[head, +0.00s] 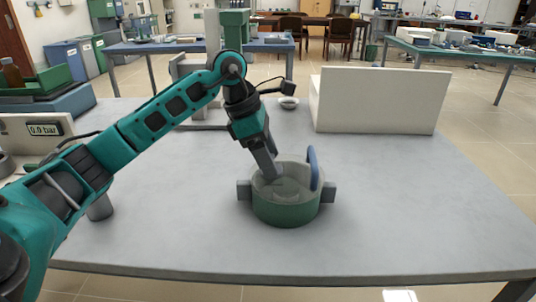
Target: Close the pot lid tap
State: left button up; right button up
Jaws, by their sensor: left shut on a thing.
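A round green pot (284,212) with a grey rim and grey side blocks stands upright on the table. A pale grey lid (290,189) appears to lie within its rim. A blue curved handle (313,168) stands up at the right of the pot. My left gripper (269,178) points down into the left part of the pot opening, its fingers close together. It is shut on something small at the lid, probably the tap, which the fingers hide. My right gripper is not in view.
The grey table (400,220) is clear to the right and in front of the pot. A cream box (378,100) stands behind it on the right. A gauge reading 0.0 bar (44,130) is at the left.

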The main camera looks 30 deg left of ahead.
pick_arm(q)
jog(key=shift+n, duration=0.3)
jog(key=n+t+y+p, duration=0.1)
jog(key=n, duration=0.2)
jog(key=shift+s+n, duration=0.1)
jog(key=shift+n, duration=0.2)
jog(key=n+y, duration=0.1)
jog(key=n, duration=0.1)
jog(key=n+t, duration=0.1)
jog(key=n, duration=0.1)
jog(key=shift+d+n+y, duration=0.2)
jog(key=shift+n+y, duration=0.1)
jog(key=shift+y, duration=0.1)
jog(key=n+y, duration=0.2)
jog(key=n, duration=0.3)
jog(key=shift+d+p, duration=0.15)
jog(key=shift+p, duration=0.15)
jog(key=shift+n+y, duration=0.7)
jog(key=shift+n, duration=1.3)
jog(key=shift+g, duration=0.3)
jog(key=o, duration=1.1)
jog(key=shift+c, duration=0.2)
